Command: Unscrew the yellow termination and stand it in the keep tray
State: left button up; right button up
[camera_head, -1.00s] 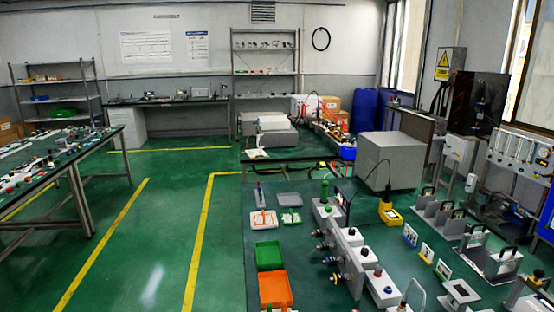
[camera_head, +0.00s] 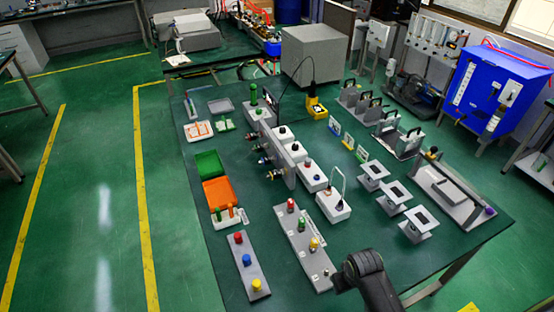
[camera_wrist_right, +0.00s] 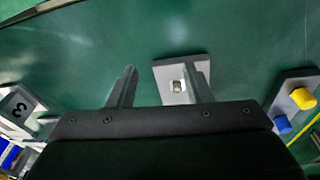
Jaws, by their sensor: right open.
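Two yellow parts show in the head view. One yellow-topped part (camera_head: 314,243) stands on the long grey plate (camera_head: 300,238) with red and green ones; a bare metal stud sits at its near end. A yellow cap (camera_head: 257,285) stands on a shorter grey plate with red and blue caps; it also shows in the right wrist view (camera_wrist_right: 303,98). An orange tray (camera_head: 218,192) and a green tray (camera_head: 209,163) lie at the left; I cannot tell which is the keep tray. My right gripper (camera_wrist_right: 166,68) is open, apparently empty, above a grey plate end with a metal stud (camera_wrist_right: 178,86).
My black right arm reaches over the table's near edge. White boxes (camera_head: 332,205) stand mid-table, with square-topped grey stands (camera_head: 395,193) to their right. A small holder with orange sticks (camera_head: 229,215) is near the orange tray. Bare table lies right of the long plate.

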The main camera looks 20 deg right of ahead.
jog(key=w+r+p, duration=0.1)
jog(key=w+r, duration=0.3)
jog(key=r+n+g, duration=0.1)
jog(key=r+g, duration=0.1)
send_over(314, 240)
jog(key=shift+s+d+f+y, duration=0.2)
jog(key=shift+s+y, duration=0.1)
jog(key=shift+y, duration=0.1)
pick_arm(q)
jog(key=shift+a+r, duration=0.1)
jog(key=shift+r, duration=0.75)
pick_arm(e)
jog(key=shift+w+a+r, duration=0.1)
jog(key=shift+w+a, duration=0.05)
jog(key=shift+f, duration=0.3)
pick_arm(q)
notch_tip(314, 240, down, 6)
jog(key=b, duration=0.5)
jog(key=shift+r+b, duration=0.2)
jog(key=shift+b, duration=0.1)
pick_arm(e)
notch_tip(314, 240, down, 8)
jog(key=shift+f, duration=0.2)
pick_arm(q)
jog(key=shift+r+p, duration=0.5)
jog(key=shift+r, duration=0.05)
